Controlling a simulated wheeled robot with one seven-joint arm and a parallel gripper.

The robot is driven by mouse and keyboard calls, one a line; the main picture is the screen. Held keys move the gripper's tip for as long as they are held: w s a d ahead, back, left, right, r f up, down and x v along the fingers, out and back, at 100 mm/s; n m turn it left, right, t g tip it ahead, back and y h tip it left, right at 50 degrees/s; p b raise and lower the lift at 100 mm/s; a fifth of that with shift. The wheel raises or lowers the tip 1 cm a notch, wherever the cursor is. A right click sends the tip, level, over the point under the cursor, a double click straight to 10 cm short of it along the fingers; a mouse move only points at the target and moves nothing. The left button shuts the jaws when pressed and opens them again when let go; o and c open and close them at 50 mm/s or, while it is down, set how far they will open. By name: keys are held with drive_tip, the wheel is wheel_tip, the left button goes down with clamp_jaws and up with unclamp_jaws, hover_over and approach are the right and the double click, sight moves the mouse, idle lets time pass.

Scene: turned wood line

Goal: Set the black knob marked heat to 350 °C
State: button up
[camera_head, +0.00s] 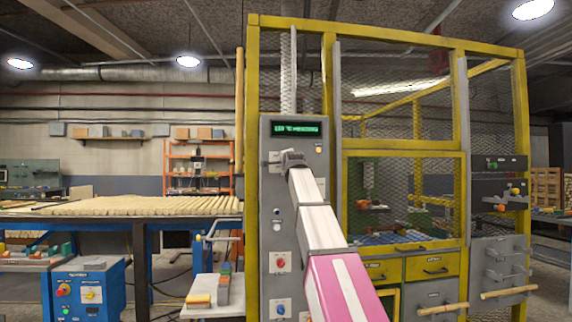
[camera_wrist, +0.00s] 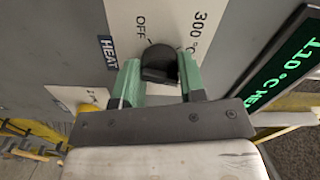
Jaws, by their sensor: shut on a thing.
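The black knob (camera_wrist: 158,64) sits on a pale dial plate (camera_wrist: 175,18) in the wrist view. A dark "HEAT" label (camera_wrist: 107,51) is beside the plate. "OFF" and "300 °C" are printed around the knob; I cannot tell exactly where its pointer stands. My gripper (camera_wrist: 160,73) has its green fingers on both sides of the knob, shut on it. In the head view my gripper (camera_head: 292,158) is at the upper part of the grey control panel (camera_head: 268,215) and hides the knob. The green display (camera_head: 296,128) above begins with what looks like 110 °C; the wrist view (camera_wrist: 297,70) shows it cut off.
A yellow mesh cage (camera_head: 400,144) with drawers stands to the right. A table of wooden rods (camera_head: 140,207) and a blue box with knobs (camera_head: 88,288) are at left.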

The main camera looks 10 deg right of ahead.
drive_tip(key=m, duration=0.5)
drive_tip(key=shift+m, duration=0.3)
idle(0.4)
drive_tip(key=o, duration=0.9)
drive_tip(key=shift+s, duration=0.1)
drive_tip(key=s, duration=1)
drive_tip(key=shift+s, duration=0.35)
